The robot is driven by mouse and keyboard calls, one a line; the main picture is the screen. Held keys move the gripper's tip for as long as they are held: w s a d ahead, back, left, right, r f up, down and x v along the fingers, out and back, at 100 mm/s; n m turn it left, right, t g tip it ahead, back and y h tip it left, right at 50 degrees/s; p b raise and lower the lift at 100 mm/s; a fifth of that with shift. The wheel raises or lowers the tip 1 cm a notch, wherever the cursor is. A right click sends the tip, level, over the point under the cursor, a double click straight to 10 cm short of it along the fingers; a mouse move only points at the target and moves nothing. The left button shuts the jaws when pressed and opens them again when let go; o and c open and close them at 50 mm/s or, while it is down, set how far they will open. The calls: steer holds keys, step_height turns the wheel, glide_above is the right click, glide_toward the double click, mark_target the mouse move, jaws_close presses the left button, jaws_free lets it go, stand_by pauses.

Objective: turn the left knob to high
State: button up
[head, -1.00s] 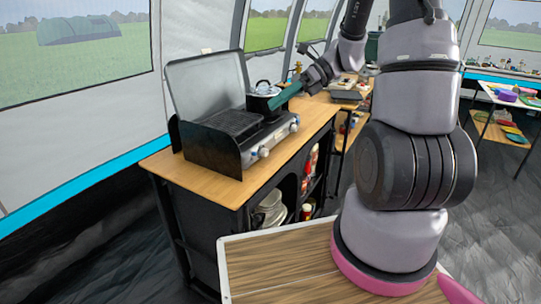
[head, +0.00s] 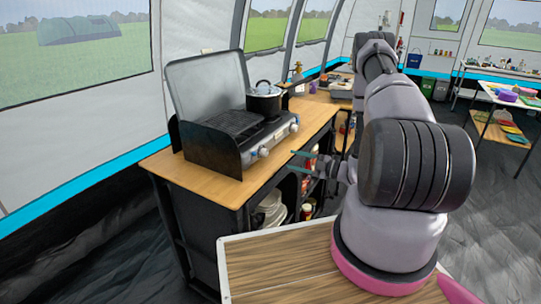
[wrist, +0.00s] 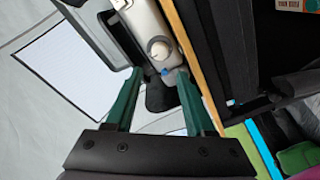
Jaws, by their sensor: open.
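The camping stove (head: 225,138) stands on the wooden counter with its lid raised. Its left knob (head: 263,152) is a small pale dial on the silver front panel. The right knob (head: 294,127) is farther along that panel. My gripper (head: 298,160) is open and empty, in front of the counter and to the right of the left knob, apart from it. In the wrist view my gripper (wrist: 159,74) shows two spread teal fingers. A round white knob (wrist: 159,49), apparently the left one, lies beyond the tips, between them. The knob's exact setting is too small to read.
A dark lidded pot (head: 264,98) sits on the stove's right burner. The counter (head: 180,168) has a bare front strip. Shelves below hold bowls (head: 270,210) and red bottles. Another table (head: 500,100) stands at the far right.

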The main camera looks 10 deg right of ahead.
mark_target(267, 153)
steer(key=x, duration=1)
steer(key=shift+w+a, duration=0.15)
steer(key=shift+c, duration=0.3)
jaws_close()
